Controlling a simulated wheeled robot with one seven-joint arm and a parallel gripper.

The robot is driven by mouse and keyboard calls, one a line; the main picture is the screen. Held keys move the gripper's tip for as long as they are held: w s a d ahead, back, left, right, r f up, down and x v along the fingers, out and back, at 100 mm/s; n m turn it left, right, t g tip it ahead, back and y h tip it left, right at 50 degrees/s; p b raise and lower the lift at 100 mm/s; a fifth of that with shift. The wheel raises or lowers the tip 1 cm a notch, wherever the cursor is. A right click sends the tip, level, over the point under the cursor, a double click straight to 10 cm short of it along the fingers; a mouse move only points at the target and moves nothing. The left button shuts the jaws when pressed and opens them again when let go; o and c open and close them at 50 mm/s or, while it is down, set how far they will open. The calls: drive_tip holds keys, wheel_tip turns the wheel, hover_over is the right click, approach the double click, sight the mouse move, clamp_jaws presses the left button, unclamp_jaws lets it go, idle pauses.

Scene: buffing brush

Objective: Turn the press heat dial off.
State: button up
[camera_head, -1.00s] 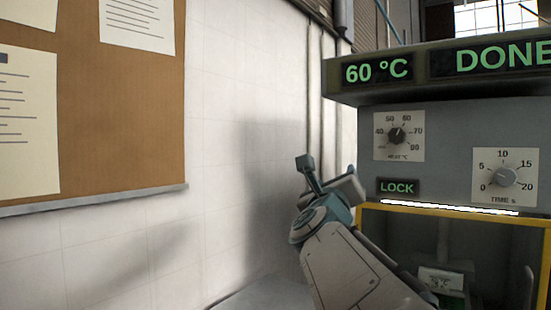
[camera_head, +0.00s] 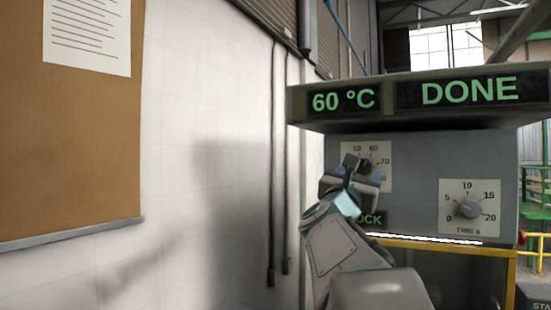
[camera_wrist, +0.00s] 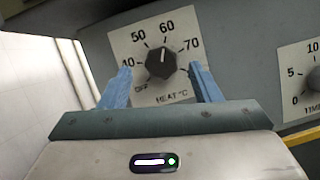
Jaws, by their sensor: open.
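The heat dial (camera_wrist: 160,62) is a dark knob on a white plate marked in °C, on the grey press front. In the wrist view its pointer is up, near 60. In the head view my gripper (camera_head: 362,170) covers most of the dial; its plate (camera_head: 382,152) shows behind. In the wrist view my gripper (camera_wrist: 162,84) is open. Its two blue fingers stand left and right of the dial, with the knob between and beyond their tips. I cannot tell whether they touch the plate. The display (camera_head: 343,100) reads 60 °C.
The time dial (camera_head: 469,208) sits to the right on its own plate. A display above reads DONE (camera_head: 470,92). The LOCK label (camera_head: 372,220) is partly covered. The yellow press frame (camera_head: 440,245) lies below. A wall with a corkboard (camera_head: 70,150) is left.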

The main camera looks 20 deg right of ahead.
sight(364, 167)
drive_tip(key=shift+p+x, duration=0.5)
drive_tip(key=shift+x, duration=0.95)
drive_tip(key=shift+s, duration=0.1)
drive_tip(key=c, duration=1)
